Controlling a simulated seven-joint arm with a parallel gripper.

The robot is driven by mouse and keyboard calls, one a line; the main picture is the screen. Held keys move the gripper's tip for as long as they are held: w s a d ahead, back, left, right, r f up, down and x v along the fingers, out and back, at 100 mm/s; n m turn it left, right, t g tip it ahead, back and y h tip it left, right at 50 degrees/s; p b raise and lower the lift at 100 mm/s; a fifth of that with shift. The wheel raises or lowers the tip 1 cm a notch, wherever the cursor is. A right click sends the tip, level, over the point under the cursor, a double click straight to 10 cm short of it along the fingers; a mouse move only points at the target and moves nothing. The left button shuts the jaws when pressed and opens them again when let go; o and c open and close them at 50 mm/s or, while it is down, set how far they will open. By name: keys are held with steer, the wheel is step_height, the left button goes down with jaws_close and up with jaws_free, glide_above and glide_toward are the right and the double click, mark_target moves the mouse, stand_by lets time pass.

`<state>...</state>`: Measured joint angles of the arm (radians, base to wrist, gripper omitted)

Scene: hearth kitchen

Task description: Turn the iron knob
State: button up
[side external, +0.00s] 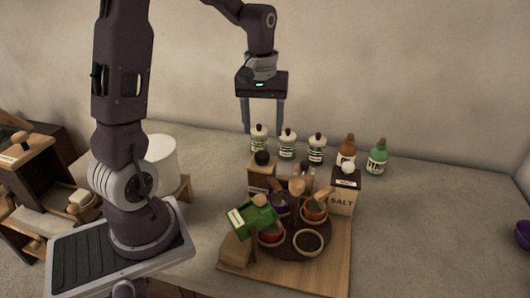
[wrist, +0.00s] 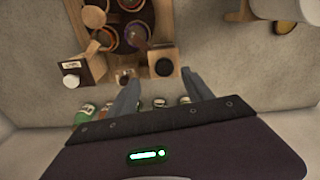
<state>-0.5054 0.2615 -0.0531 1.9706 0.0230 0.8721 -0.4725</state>
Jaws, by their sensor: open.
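A dark round knob (side external: 262,157), which looks like the iron one, sits on top of a small wooden box (side external: 261,179) at the back left of the wooden board. In the wrist view the dark knob (wrist: 164,67) shows close to the line between my fingertips. My gripper (side external: 263,132) points down with its fingers apart and nothing between them. It appears above the dark knob, apart from it; the exact offset in depth is hard to tell. The gripper also shows in the wrist view (wrist: 160,80).
A salt box (side external: 343,192) with a white knob stands to the right on the board (side external: 333,262). Several bowls sit on a round tray, with a green box (side external: 252,218) at front left. Several jars (side external: 288,144) stand behind. A white canister (side external: 162,160) is at left.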

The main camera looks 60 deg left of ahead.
mark_target(262, 154)
steer(key=f, duration=0.1)
steer(key=a, duration=0.1)
steer(key=f+n, duration=0.1)
steer(key=shift+w+a+f, duration=0.25)
steer(key=shift+a+f, duration=0.05)
steer(key=shift+a, duration=0.1)
step_height(262, 154, down, 6)
steer(key=shift+f, duration=0.2)
steer(key=shift+c, duration=0.5)
steer(key=shift+d, duration=0.1)
jaws_close()
steer(key=shift+m, duration=0.3)
